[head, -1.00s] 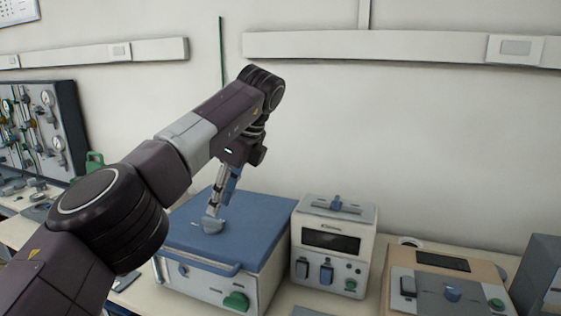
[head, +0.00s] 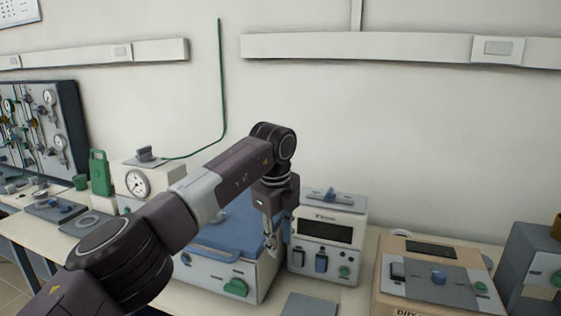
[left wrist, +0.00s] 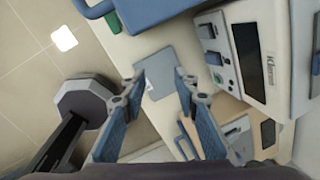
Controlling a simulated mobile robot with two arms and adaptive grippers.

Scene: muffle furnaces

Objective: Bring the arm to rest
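My left arm reaches in from the lower left in the head view. My left gripper (head: 270,240) points down in front of the right side of the blue-topped furnace box (head: 210,268), beside the white control unit (head: 325,262). In the left wrist view my left gripper (left wrist: 160,78) has its two blue fingers spread apart with nothing between them. A grey plate (left wrist: 162,68) on the bench shows beyond the fingertips, apart from them. My arm hides much of the furnace's blue top. My right gripper is not in view.
A tan-and-grey device (head: 438,285) and a dark grey box (head: 535,262) stand at the right. A white gauge unit (head: 150,178) and a green container (head: 100,173) stand at the left. A green cable (head: 222,90) hangs by the wall.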

